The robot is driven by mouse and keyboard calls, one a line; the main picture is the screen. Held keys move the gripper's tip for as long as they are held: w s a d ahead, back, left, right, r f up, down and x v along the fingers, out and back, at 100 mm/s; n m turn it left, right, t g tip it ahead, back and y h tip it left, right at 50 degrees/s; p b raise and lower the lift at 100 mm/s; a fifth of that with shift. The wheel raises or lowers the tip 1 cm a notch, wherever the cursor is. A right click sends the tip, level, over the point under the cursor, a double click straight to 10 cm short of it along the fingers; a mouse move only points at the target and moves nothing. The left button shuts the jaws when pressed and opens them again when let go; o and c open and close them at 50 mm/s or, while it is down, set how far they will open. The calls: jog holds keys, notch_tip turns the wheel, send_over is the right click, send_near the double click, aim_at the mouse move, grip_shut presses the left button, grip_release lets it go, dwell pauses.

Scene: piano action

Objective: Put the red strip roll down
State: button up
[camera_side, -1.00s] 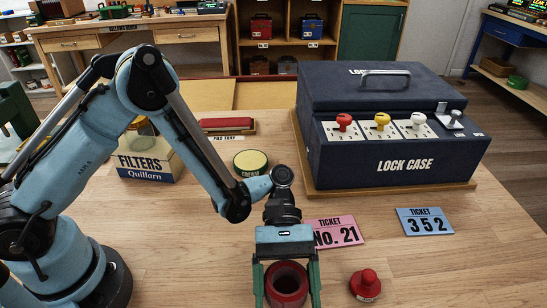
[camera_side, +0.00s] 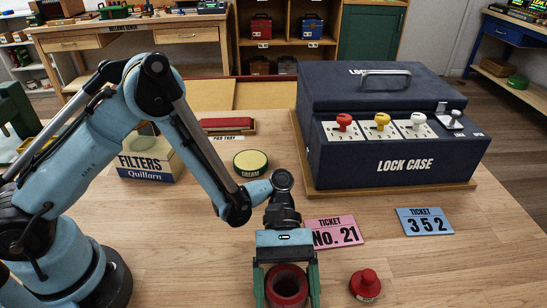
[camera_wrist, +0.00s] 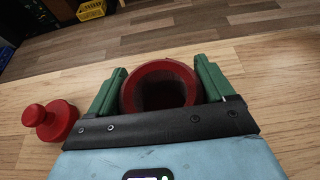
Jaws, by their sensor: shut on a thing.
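The red strip roll (camera_side: 287,285) is a thick dark red ring with a hollow centre. My gripper (camera_side: 287,284) is shut on it, with a green finger on each side, low over the front of the wooden table. In the wrist view the roll (camera_wrist: 159,85) sits between the two green fingers of my gripper (camera_wrist: 159,92), its open end facing up. The roll's underside is out of sight, so I cannot tell whether it touches the table.
A red knobbed piece (camera_side: 365,285) stands just right of the roll. A pink ticket (camera_side: 336,232) and a blue ticket (camera_side: 424,221) lie behind. The lock case (camera_side: 395,140), cream tin (camera_side: 250,163) and filters box (camera_side: 148,165) stand farther back. Bare table (camera_side: 190,270) lies left.

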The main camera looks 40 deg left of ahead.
jog(key=shift+f, duration=0.2)
jog(key=o, duration=0.9)
